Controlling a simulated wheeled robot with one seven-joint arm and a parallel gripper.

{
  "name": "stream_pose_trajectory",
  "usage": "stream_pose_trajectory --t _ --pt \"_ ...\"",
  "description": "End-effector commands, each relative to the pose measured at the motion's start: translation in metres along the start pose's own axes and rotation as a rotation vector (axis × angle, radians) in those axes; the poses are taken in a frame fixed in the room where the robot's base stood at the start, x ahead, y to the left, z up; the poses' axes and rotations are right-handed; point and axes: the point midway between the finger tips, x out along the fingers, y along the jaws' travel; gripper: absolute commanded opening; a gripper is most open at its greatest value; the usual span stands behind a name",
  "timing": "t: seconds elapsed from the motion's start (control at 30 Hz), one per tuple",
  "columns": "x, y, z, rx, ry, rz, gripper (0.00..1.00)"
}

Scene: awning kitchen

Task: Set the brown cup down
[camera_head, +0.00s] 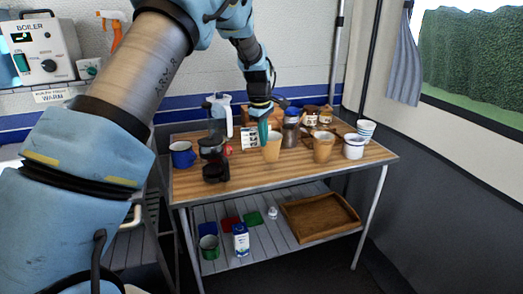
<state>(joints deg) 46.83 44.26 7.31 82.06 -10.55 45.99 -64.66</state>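Two tan-brown cups stand out on the wooden table (223,180). One brown cup (272,150) is directly below and slightly right of my gripper (264,134). The other brown cup (323,148) stands upright farther right. My gripper points down, and its teal fingertips overlap the left rim of the nearer cup. That cup looks upright and at or very near the tabletop; I cannot tell whether it touches it. The gap between the fingers is not clear, so I cannot tell whether they grip the rim.
A blue mug (182,155) and a dark coffee maker (213,160) stand left. A white mug (354,147), a striped cup (366,129) and jars (310,115) stand right and behind. A wooden tray (320,217) and a carton (241,240) are on the lower shelf.

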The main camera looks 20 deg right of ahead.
Motion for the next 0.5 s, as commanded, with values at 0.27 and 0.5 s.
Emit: stream_pose_trajectory --t 0.27,0.5 --pt "0.028 -0.005 0.0 -0.001 -0.001 -0.003 0.0" --pt "0.041 -0.006 0.0 -0.001 0.0 0.001 0.0"
